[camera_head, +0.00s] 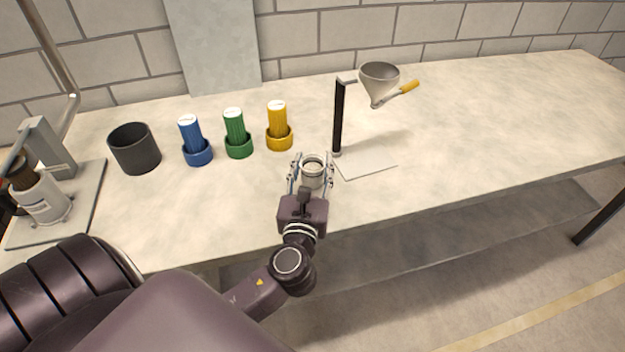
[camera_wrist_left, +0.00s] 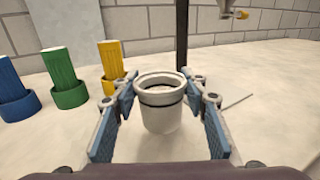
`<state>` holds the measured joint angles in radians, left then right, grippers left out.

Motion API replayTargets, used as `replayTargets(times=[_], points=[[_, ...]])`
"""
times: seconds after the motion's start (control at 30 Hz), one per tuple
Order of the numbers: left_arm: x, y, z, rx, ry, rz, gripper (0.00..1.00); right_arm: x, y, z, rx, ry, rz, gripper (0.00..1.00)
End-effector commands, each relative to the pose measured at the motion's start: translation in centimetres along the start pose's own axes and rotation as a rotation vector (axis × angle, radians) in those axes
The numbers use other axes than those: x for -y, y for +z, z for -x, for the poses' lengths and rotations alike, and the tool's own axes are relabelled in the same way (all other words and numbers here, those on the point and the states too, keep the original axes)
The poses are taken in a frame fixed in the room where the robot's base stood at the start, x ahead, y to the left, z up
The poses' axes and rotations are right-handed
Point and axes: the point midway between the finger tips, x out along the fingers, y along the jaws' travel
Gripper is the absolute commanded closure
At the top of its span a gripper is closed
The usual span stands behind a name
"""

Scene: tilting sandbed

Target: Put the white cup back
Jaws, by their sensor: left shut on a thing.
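The white cup (camera_head: 313,168) stands upright between the fingers of my left gripper (camera_head: 311,174), at the front middle of the bench. It has a dark band under its rim. In the left wrist view the cup (camera_wrist_left: 160,110) sits between the two blue-padded fingers (camera_wrist_left: 160,118), with its open top showing. My left gripper is shut on it. I cannot tell whether the cup's base touches the bench. My right gripper is not in view.
Blue (camera_head: 190,133), green (camera_head: 235,128) and yellow (camera_head: 278,117) cylinders stand in matching holders. A dark pot (camera_head: 134,150) is left of them. A black post (camera_head: 338,115), funnel (camera_head: 379,78) and pale plate (camera_head: 368,163) are close right of the cup. The bench's right side (camera_head: 500,110) is clear.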

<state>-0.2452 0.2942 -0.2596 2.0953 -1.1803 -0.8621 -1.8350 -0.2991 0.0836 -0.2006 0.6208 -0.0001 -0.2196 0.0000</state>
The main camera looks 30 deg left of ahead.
Motion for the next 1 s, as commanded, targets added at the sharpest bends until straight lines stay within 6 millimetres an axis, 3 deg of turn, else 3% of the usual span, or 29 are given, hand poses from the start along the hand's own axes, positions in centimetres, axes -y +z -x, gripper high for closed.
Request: replayTargets(times=[0.23,0.67,0.7,0.87,1.0], points=[[0.0,-3.8,0.0,-0.003,0.0,-0.004,0.86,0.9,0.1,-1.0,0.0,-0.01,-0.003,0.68],[0.0,-4.4,0.0,-0.001,0.0,-0.002,0.86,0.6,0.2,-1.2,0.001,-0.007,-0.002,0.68],[0.0,-4.5,0.0,-0.002,0.0,-0.002,0.59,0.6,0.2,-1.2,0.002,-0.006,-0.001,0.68],[0.0,-4.4,0.0,-0.002,0.0,-0.002,0.42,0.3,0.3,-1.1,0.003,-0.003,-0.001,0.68],[0.0,-4.4,0.0,-0.002,0.0,-0.002,0.42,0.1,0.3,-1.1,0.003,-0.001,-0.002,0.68]])
